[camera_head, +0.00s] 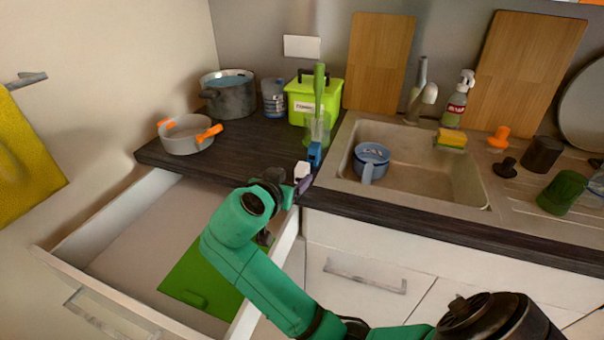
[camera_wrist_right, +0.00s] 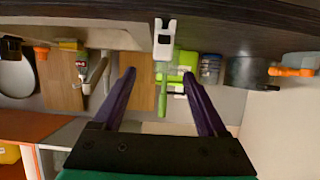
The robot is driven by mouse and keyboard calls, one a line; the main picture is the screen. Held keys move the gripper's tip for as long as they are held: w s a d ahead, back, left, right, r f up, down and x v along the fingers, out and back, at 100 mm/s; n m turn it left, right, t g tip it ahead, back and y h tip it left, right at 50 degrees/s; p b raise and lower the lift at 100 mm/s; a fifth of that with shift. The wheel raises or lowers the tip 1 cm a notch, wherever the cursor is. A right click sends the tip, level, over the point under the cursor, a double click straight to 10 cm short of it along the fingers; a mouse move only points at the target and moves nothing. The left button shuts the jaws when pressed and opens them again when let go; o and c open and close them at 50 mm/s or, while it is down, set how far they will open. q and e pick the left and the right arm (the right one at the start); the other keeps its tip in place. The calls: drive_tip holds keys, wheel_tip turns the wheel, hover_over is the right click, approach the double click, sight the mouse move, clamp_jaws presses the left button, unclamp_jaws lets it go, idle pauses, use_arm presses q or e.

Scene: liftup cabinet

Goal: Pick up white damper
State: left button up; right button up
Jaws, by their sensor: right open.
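The white damper (camera_head: 303,169) is a small white block near the front edge of the dark counter, just left of the sink. In the right wrist view, which is upside down, the white damper (camera_wrist_right: 164,47) shows ahead of the fingers, roughly between their lines. My right gripper (camera_head: 301,184) is at the counter edge close to the damper, with a purple finger showing. In the wrist view my right gripper (camera_wrist_right: 158,76) has its two purple fingers wide apart with nothing held. Whether a finger touches the damper cannot be told. My left gripper is not in view.
A blue clip-like piece (camera_head: 315,153) stands right behind the damper, with a green brush (camera_head: 319,90) and a lime box (camera_head: 302,100) beyond. The sink (camera_head: 420,178) is to the right. An open drawer (camera_head: 130,225) lies below left, under my right arm.

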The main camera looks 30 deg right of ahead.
sight(306, 164)
drive_tip(key=p+x, duration=0.3)
drive_tip(key=x, duration=0.9)
drive_tip(key=shift+w+d+f, duration=0.15)
drive_tip(key=shift+w+f, duration=0.1)
drive_tip(key=shift+w, duration=0.05)
drive_tip(key=shift+r, duration=0.1)
clamp_jaws()
